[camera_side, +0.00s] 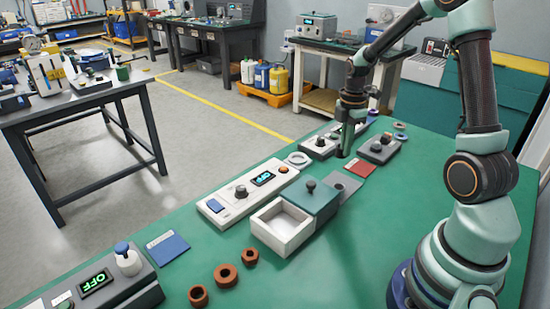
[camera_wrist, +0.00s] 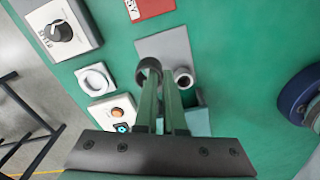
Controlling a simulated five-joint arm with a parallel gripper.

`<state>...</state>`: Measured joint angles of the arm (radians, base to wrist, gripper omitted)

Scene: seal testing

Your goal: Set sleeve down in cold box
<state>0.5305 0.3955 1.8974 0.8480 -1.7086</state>
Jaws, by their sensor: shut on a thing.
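The cold box (camera_side: 287,228) is an open white box with a teal lid (camera_side: 312,197) covering its far side, in the side view. Its inside looks empty. My gripper (camera_side: 342,153) is beyond the box, pointing down near the red card. In the wrist view its two narrow fingers (camera_wrist: 162,75) are close together. A dark ring (camera_wrist: 145,68) shows by the left fingertip, and a pale ring-ended tube (camera_wrist: 184,78) by the right one. The gripper is shut on what seems to be the sleeve; I cannot tell which of these two it is. The teal lid (camera_wrist: 201,97) is partly hidden in the wrist view.
A grey plate (camera_side: 346,181) and a red card (camera_side: 360,168) lie beyond the lid. Several brown rings (camera_side: 226,274) lie in front. The green bench right of the box is clear.

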